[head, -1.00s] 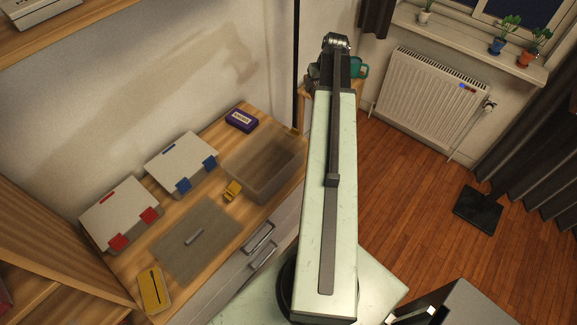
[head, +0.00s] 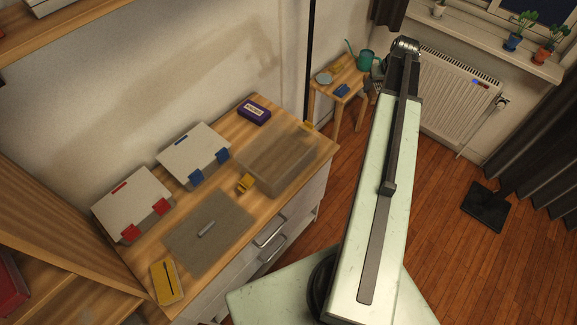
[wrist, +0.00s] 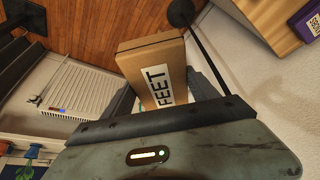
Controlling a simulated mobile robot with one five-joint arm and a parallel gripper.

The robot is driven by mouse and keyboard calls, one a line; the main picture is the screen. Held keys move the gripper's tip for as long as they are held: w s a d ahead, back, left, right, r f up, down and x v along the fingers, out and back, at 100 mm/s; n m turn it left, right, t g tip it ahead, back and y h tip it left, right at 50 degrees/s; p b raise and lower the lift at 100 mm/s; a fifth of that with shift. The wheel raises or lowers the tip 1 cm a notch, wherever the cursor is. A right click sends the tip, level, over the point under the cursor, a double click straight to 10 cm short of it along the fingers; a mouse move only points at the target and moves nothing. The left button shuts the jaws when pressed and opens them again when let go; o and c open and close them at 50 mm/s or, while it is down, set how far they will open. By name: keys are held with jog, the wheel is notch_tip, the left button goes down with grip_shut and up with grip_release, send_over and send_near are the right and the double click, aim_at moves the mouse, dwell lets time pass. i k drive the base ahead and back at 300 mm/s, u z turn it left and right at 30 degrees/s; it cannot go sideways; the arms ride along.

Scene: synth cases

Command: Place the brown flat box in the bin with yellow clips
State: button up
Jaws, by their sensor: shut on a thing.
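The brown flat box (wrist: 150,56) with a white "FEET" label is between the fingers of my gripper (wrist: 162,84) in the wrist view. My gripper is shut on it and holds it up. In the head view the box is hidden, and my arm covers most of the gripper. The bin with yellow clips (head: 262,176) is a see-through container on the dresser, left of my arm. One yellow clip (head: 246,184) shows at its near left end and another (head: 307,127) at its far end. My gripper is apart from it, farther right.
White-lidded bins with blue clips (head: 195,152) and red clips (head: 132,203) stand along the wall. A grey panel with a handle (head: 190,245), a purple box (head: 254,112) and a yellow box (head: 167,282) lie on the dresser. A small table (head: 350,82) stands behind it.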

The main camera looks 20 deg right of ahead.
aim_at(284, 157)
jog(key=u, duration=0.05)
jog(key=k, duration=1.75)
jog(key=u, duration=0.6)
jog(key=i, duration=1.65)
jog(key=u, duration=0.05)
